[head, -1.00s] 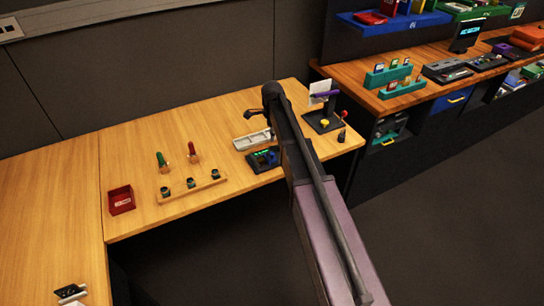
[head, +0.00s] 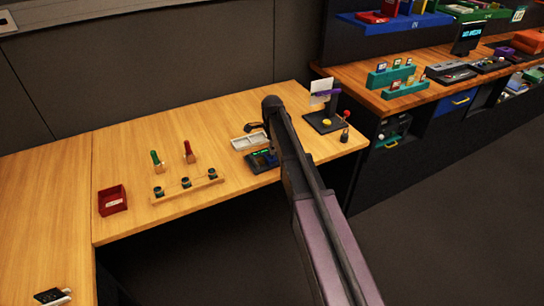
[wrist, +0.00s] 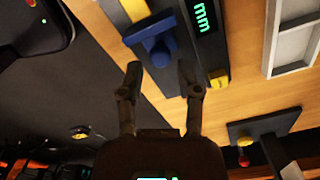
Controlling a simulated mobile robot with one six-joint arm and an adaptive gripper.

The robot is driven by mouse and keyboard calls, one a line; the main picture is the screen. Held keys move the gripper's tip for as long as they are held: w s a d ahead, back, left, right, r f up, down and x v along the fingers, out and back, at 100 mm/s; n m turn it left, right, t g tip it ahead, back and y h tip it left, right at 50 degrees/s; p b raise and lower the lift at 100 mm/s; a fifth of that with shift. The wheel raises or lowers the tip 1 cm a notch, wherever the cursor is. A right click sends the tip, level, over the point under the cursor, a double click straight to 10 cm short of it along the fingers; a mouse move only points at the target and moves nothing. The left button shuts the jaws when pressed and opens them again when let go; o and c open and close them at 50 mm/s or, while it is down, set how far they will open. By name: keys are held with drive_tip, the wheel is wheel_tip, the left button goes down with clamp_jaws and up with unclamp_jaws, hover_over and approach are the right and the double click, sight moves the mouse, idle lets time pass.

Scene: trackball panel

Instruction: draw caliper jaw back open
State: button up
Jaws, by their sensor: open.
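The caliper (wrist: 222,42) is a long dark body with a green "mm" display and a yellow block at one end. Its blue sliding jaw (wrist: 148,28) has a raised blue knob (wrist: 160,53). In the head view the caliper (head: 262,161) lies near the table's front edge, partly behind my arm. My gripper (wrist: 159,75) is open and empty in the wrist view, its fingertips pointing toward the blue knob, one to each side. Whether they touch it cannot be told. In the head view my arm hides the fingers.
A pale tray (head: 250,142) sits just behind the caliper. A dark stand (head: 318,123) with a yellow button is to the right. A wooden rack (head: 188,189), upright green and red handles, and a red box (head: 112,201) are to the left.

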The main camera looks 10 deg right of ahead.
sight(271, 157)
drive_tip(key=shift+f+b, duration=0.8)
drive_tip(key=shift+f, duration=0.3)
clamp_jaws()
